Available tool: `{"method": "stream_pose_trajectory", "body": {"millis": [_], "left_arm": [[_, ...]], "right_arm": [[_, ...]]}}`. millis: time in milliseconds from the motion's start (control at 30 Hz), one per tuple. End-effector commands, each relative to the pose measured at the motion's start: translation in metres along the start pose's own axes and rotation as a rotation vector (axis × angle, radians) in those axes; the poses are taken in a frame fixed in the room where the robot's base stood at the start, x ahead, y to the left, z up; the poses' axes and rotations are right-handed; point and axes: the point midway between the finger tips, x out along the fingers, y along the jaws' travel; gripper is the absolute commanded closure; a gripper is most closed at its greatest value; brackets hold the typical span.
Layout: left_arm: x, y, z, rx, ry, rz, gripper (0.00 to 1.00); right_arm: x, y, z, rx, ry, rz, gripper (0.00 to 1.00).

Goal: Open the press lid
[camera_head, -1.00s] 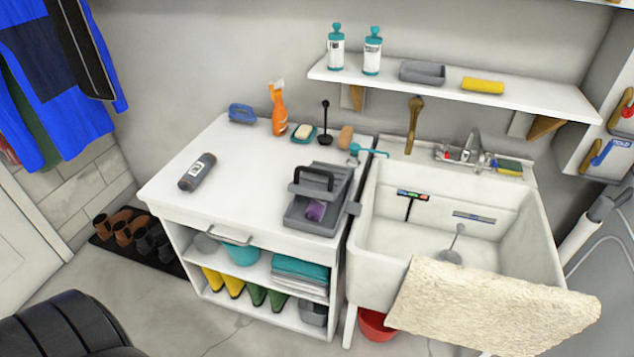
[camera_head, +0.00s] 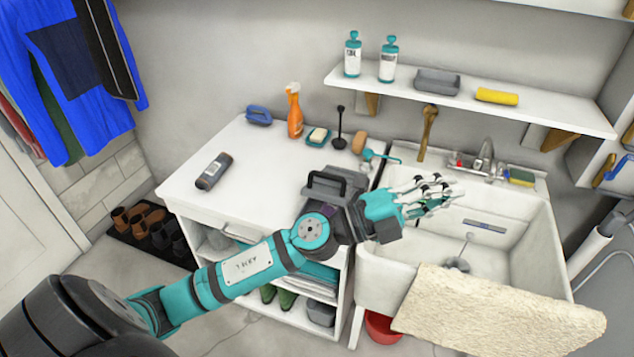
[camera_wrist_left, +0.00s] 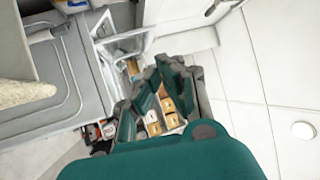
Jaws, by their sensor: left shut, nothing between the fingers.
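The press (camera_head: 352,180) is a grey device with a black arched handle, standing at the right end of the white counter, beside the sink. My left forearm and wrist cross in front of it and hide most of its body, so I cannot tell how its lid stands. My left gripper (camera_head: 432,194) is to the right of the press, over the sink basin. It is shut and empty, apart from the press. In the left wrist view its fingers (camera_wrist_left: 160,95) show at the middle, with nothing held. My right gripper is not in view.
The white sink (camera_head: 530,230) has a beige towel (camera_head: 495,310) over its front. A grey bottle (camera_head: 213,171) lies on the counter; an orange spray bottle (camera_head: 294,115), a soap dish (camera_head: 317,136) and a brush stand behind. A shelf (camera_head: 470,98) hangs above. The counter's left part is mostly clear.

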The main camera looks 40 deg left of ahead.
Motion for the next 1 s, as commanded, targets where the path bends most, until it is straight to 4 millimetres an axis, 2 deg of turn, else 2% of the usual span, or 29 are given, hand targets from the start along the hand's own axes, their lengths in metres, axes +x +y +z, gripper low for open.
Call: {"method": "stream_pose_trajectory", "body": {"millis": [33,100,167,267,333,400,500,600,700,767,867,1000], "left_arm": [[0.005,0.01,-0.008,0.109,0.112,0.087,1.0],[0.002,0.034,-0.013,0.249,0.255,0.243,1.0],[-0.009,0.056,-0.005,0.361,0.35,0.401,1.0],[-0.041,0.089,0.033,0.526,0.445,0.71,1.0],[-0.073,0.099,0.074,0.617,0.459,0.947,1.0],[-0.108,0.097,0.118,0.679,0.432,1.177,1.0],[-0.156,0.077,0.172,0.724,0.349,1.457,1.0],[-0.193,0.053,0.206,0.73,0.258,1.652,1.0],[-0.214,0.038,0.223,0.722,0.199,1.756,1.0],[-0.22,0.035,0.227,0.719,0.183,1.785,1.0],[-0.223,0.04,0.231,0.715,0.18,1.796,1.0],[-0.226,0.061,0.238,0.713,0.183,1.794,1.0]], "right_arm": [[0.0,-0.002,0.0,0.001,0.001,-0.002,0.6],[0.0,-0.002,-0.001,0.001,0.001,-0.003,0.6],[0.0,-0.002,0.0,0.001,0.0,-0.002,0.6],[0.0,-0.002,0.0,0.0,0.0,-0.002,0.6],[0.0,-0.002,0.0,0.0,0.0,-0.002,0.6],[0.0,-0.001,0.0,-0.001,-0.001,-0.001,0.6],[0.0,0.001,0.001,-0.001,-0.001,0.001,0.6],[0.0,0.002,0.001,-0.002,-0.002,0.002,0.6],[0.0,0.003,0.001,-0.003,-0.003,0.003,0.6],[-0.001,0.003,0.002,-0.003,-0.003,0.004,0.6],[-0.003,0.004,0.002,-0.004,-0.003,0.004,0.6],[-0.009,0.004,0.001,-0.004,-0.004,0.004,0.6]]}}
